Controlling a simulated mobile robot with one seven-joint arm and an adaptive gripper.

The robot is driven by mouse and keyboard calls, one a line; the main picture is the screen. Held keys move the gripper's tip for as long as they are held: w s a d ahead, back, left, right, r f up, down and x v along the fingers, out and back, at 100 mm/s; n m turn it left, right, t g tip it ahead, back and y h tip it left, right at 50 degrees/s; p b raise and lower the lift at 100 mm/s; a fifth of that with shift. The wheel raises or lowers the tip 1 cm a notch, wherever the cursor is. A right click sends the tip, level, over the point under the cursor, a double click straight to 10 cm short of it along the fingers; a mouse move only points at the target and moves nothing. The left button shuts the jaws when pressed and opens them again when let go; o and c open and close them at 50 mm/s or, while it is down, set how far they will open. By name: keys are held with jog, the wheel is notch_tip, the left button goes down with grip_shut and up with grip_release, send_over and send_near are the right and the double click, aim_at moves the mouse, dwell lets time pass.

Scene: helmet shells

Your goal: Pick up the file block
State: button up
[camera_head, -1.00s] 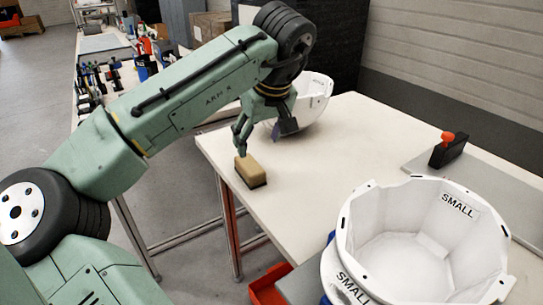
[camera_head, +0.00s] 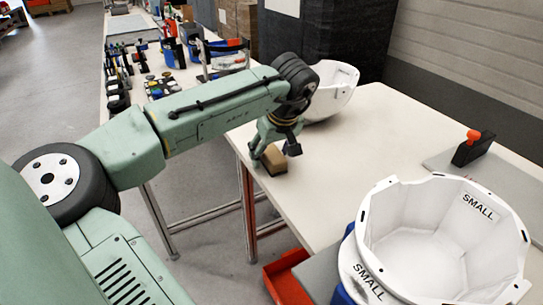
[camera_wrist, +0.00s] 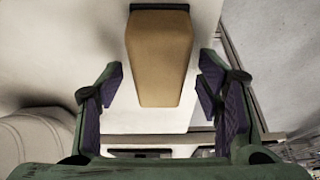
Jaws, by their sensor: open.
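The file block, a tan block with a dark underside (camera_head: 274,162), sits near the left edge of the white table (camera_head: 335,170). My gripper (camera_head: 273,153) is right at the block, its fingers apart. In the wrist view the block (camera_wrist: 160,58) lies between and ahead of the two open purple-padded fingers of my gripper (camera_wrist: 161,78). A gap shows on both sides, and neither finger visibly touches it.
A white helmet shell (camera_head: 332,90) stands behind my gripper. Large white shells marked SMALL (camera_head: 410,268) stand at front right. A black block with an orange knob (camera_head: 472,148) is on a grey plate at right. A red bin (camera_head: 285,278) sits below the table edge. The table's middle is clear.

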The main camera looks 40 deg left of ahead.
aim_at(268, 150)
jog(key=shift+f, duration=0.25)
dwell(0.4)
jog(key=c, duration=1.3)
jog(key=shift+r, duration=0.15)
jog(key=shift+r, duration=0.3)
jog(key=v, duration=0.1)
jog(key=b+v, duration=0.1)
jog(key=v, duration=0.1)
jog(key=shift+s+a+r, duration=0.1)
jog(key=shift+a, duration=0.2)
jog(key=s+d+b, duration=0.1)
jog(key=s+d, duration=0.1)
jog(key=s, duration=0.2)
jog(key=s+d+r+b, duration=0.1)
jog(key=s, duration=0.4)
jog(key=s+d, duration=0.2)
jog(key=s, duration=0.3)
jog(key=shift+d+r+b, duration=0.3)
jog(key=shift+r+b, duration=0.05)
jog(key=shift+b, duration=0.05)
